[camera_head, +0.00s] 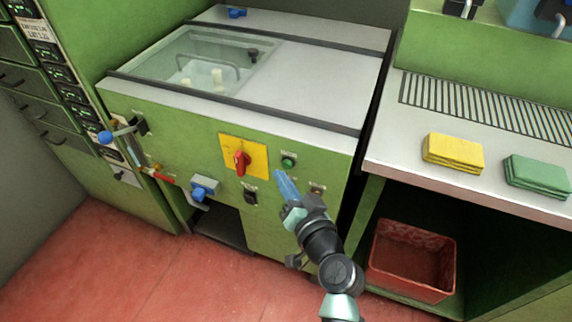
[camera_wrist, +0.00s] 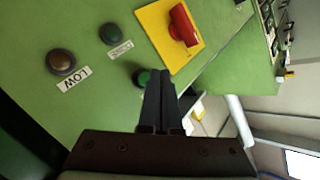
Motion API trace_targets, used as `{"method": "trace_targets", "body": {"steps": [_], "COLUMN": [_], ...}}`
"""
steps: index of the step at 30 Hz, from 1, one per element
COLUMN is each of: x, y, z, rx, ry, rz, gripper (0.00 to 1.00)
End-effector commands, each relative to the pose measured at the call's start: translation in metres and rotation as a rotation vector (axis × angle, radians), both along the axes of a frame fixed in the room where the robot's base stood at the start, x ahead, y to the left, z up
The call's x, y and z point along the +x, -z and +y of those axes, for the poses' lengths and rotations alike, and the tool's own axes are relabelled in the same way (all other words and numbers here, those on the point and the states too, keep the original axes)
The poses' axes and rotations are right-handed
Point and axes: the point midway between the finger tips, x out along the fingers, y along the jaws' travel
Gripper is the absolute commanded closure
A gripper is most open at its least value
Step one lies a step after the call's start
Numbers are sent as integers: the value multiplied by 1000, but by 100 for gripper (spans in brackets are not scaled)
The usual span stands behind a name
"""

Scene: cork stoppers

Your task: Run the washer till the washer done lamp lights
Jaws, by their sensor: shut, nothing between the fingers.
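The washer is a green cabinet (camera_head: 185,125) with a steel top and a clear window. On its front is a red rotary knob (camera_head: 241,161) on a yellow plate, also in the wrist view (camera_wrist: 182,25). A green button (camera_head: 288,161) is right of it; the wrist view shows a bright green round part (camera_wrist: 143,77) beside my fingertips. A dark green round lamp or button (camera_wrist: 114,34) with an unreadable label looks unlit. My gripper (camera_head: 280,175) is shut and empty, its tips close to the green button; contact cannot be told.
An amber round lamp (camera_wrist: 61,62) is labelled LOW. A black switch (camera_head: 250,197) and blue-handled valves (camera_head: 204,190) are on the front. Yellow sponges (camera_head: 453,153) and green sponges (camera_head: 537,175) lie on the right counter, above a red bin (camera_head: 411,262).

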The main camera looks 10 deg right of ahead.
Motion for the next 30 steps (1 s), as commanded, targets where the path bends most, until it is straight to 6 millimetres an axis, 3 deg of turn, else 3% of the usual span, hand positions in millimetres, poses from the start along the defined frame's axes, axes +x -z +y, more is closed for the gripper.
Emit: {"method": "trace_targets", "body": {"steps": [30], "x": [9], "y": [0], "z": [-7], "rx": [0], "ry": [1], "rz": [1], "gripper": [100]}}
